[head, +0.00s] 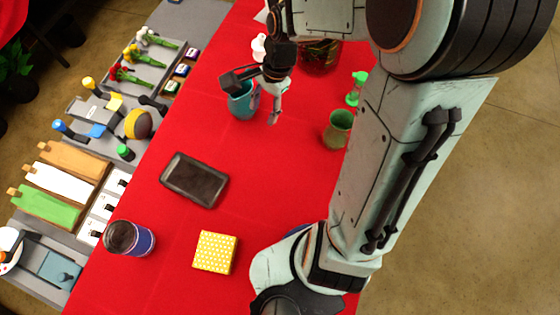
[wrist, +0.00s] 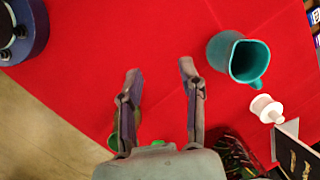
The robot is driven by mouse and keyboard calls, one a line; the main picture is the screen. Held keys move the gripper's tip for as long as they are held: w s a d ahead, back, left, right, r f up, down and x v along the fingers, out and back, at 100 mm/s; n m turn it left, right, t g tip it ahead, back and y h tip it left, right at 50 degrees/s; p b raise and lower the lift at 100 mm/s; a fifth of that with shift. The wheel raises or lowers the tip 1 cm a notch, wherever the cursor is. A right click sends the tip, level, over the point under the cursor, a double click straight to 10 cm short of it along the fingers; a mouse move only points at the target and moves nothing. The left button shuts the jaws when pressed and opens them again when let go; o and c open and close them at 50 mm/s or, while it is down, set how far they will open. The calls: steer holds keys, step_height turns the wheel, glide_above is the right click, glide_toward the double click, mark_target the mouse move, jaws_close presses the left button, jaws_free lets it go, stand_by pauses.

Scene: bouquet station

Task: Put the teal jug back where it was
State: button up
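The teal jug (head: 240,106) stands upright on the red table, partly hidden behind my gripper (head: 251,101) in the head view. In the wrist view the jug (wrist: 222,50) is right of my gripper (wrist: 161,70), with its opening and handle showing. My gripper is open, with a wide gap between its fingers and only red cloth between the tips. The jug is outside the fingers and apart from them in the wrist view.
A white bottle (wrist: 265,108) stands near the jug. A green vase (head: 338,130) and a green spray bottle (head: 356,89) stand to the right. A dark tray (head: 195,180) and a yellow dotted box (head: 215,252) lie nearer. Red cloth between them is clear.

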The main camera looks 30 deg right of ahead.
steer(key=s+a+r+n+h, duration=0.1)
steer(key=s+a+r+n, duration=0.1)
steer(key=s+n, duration=0.5)
steer(key=s+a+r+n, duration=0.2)
steer(key=s+r+n, duration=0.3)
steer(key=s+n, duration=0.2)
steer(key=shift+s+a+n+g+h, duration=0.35)
steer(key=shift+s+n+g+h, duration=0.05)
steer(key=shift+s, duration=0.85)
